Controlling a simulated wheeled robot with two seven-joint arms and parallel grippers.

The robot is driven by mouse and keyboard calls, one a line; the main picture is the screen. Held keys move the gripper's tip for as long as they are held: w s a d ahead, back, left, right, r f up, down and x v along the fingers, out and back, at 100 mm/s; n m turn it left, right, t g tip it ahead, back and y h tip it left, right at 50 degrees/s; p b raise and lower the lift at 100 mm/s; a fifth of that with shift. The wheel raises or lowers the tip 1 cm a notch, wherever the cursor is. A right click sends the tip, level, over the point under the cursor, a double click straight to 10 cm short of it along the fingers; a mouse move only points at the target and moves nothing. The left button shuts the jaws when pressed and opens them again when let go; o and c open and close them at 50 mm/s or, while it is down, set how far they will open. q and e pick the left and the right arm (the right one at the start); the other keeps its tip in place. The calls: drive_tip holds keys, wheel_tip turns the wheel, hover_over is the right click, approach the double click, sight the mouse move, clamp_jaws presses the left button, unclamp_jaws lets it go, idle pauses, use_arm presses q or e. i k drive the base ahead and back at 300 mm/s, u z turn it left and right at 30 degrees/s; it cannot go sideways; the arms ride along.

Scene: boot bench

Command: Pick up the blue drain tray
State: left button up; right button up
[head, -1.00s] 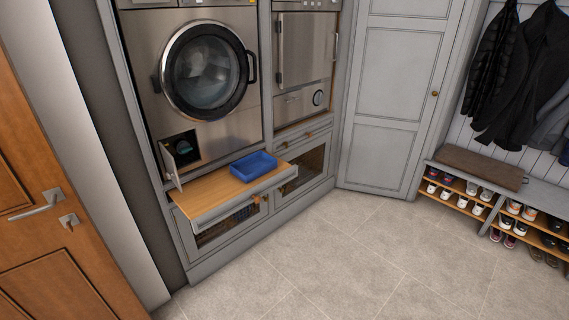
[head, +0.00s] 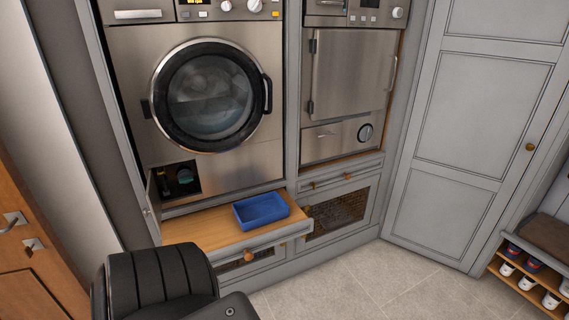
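The blue drain tray (head: 262,211) is a shallow rectangular tray. It sits upright on the pulled-out wooden shelf (head: 203,228) below the washing machine, towards the shelf's right side. Nothing touches it from above. A black, rounded part of my own arm shows at the lower left, in front of the shelf's left end. Neither of my grippers is in the picture.
The washing machine (head: 150,115) has a small open hatch (head: 178,178) at its lower left, its flap (head: 153,207) swung out above the shelf's left end. A steel appliance (head: 347,75) stands right of it. The tiled floor (head: 375,283) in front is clear.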

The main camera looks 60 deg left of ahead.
sight(262, 210)
drive_tip(key=u, duration=0.25)
drive_tip(key=i, duration=0.8)
drive_tip(key=u, duration=1.3)
drive_tip(key=i, duration=0.7)
drive_tip(key=u, duration=0.7)
